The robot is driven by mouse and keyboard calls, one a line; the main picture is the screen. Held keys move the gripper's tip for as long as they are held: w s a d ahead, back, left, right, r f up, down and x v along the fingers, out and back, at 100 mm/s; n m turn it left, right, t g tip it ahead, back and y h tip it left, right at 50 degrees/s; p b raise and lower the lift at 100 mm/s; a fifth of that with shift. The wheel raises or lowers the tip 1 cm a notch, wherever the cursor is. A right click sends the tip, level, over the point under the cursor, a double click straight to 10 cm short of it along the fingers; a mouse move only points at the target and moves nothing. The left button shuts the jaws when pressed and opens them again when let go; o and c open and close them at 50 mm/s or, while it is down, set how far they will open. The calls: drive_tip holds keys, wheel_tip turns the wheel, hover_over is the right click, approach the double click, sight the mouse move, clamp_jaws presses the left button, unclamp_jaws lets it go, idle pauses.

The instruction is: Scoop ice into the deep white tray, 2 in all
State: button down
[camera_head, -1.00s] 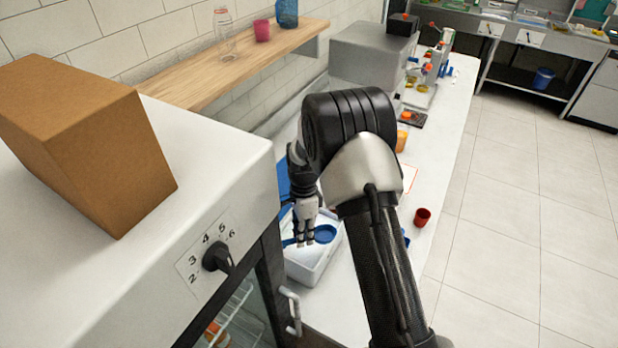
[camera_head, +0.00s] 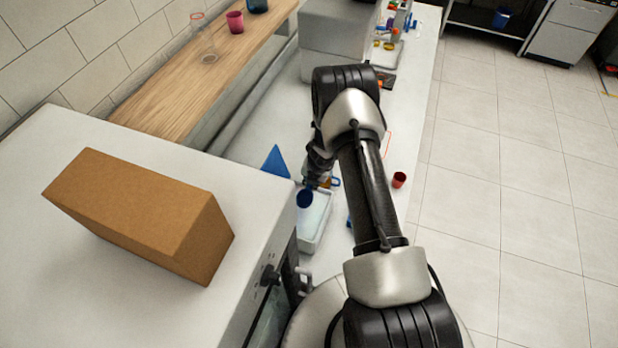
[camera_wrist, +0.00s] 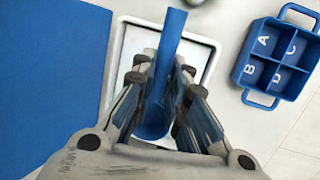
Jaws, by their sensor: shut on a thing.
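My gripper (camera_head: 318,172) is shut on a blue scoop (camera_head: 305,198) near the white tray (camera_head: 325,228). In the wrist view, my gripper (camera_wrist: 163,78) has its fingers on both sides of the scoop's long blue handle (camera_wrist: 172,35). The scoop's rounded end (camera_wrist: 152,124) lies lower in that view, partly hidden by the fingers. The white tray (camera_wrist: 213,52) shows behind the scoop, with a pale inside. I cannot tell ice in the tray or in the scoop.
A blue box with compartments marked A to D (camera_wrist: 250,68) is right of the tray. A flat blue surface (camera_wrist: 45,75) lies left. A red cup (camera_head: 399,180) stands near the counter's right edge. A brown box (camera_head: 140,210) sits on the white appliance (camera_head: 90,300).

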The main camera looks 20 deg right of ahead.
sight(309, 191)
drive_tip(key=shift+w+a+f+b, duration=0.1)
drive_tip(key=shift+w+f+b, duration=0.15)
drive_tip(key=shift+b, duration=1)
drive_tip(key=b, duration=0.3)
drive_tip(key=b, duration=0.7)
drive_tip(key=shift+s+a+f+t+h, duration=0.15)
drive_tip(key=shift+s+f+t+h, duration=0.2)
drive_tip(key=shift+t+h, duration=0.05)
drive_tip(key=b, duration=0.3)
drive_tip(key=shift+a+f, duration=0.1)
drive_tip(key=f+t+h+b, duration=0.1)
drive_tip(key=b, duration=0.5)
drive_tip(key=s+t+h+b, duration=0.1)
drive_tip(key=b, duration=0.6)
drive_tip(key=shift+a+f+b, duration=0.3)
drive_tip(key=shift+a+f, duration=0.1)
drive_tip(key=shift+f+b, duration=0.1)
drive_tip(key=shift+b, duration=0.75)
drive_tip(key=f, duration=0.5)
drive_tip(key=shift+w+d+f+b, duration=0.2)
drive_tip(key=shift+f+b, duration=0.1)
drive_tip(key=shift+b, duration=0.1)
